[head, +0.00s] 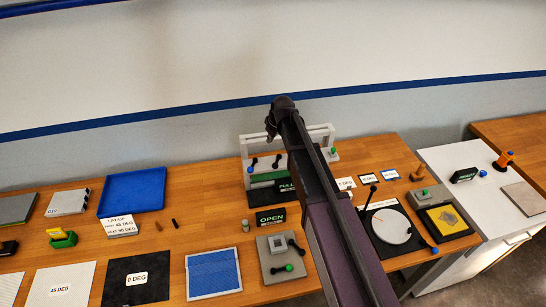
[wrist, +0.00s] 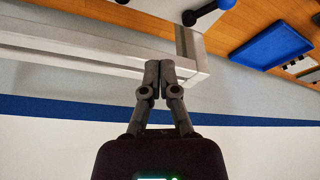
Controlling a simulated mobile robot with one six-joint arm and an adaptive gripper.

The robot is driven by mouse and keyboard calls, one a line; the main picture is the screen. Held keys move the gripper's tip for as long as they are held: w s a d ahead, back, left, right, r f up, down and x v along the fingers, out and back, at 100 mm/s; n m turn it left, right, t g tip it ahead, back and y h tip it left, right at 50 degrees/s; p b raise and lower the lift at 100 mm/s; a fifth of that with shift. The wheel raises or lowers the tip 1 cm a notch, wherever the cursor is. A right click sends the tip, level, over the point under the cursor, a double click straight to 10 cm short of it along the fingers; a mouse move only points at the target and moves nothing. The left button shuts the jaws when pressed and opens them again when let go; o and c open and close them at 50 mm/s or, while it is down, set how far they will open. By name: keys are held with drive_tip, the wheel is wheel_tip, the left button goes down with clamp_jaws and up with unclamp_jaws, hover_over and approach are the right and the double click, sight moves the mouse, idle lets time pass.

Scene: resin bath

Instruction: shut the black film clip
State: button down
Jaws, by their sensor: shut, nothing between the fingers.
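In the head view my arm rises over the table's middle and ends high, far from the black object. No black clip shows in the wrist view.
A green and yellow clip-like piece (head: 62,240) lies beside the black object. A grey upright frame (head: 318,131) stands behind my arm. A blue tray (head: 133,190), an OPEN sign (head: 271,220) and a white disc (head: 392,227) are on the wooden table. A white cabinet stands right.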

sight(269, 163)
drive_tip(key=shift+f, duration=0.2)
drive_tip(key=b+x, duration=0.9)
drive_tip(key=shift+w+f, duration=0.1)
drive_tip(key=shift+f, duration=0.15)
drive_tip(key=shift+f+b, duration=0.25)
drive_tip(key=shift+b, duration=0.15)
drive_tip(key=s+d, duration=0.2)
drive_tip(key=shift+s+d+f, duration=0.1)
drive_tip(key=shift+s, duration=0.3)
drive_tip(key=shift+d, duration=0.1)
drive_tip(key=shift+s+d, duration=0.1)
drive_tip(key=shift+d, duration=0.15)
drive_tip(key=shift+a, duration=0.35)
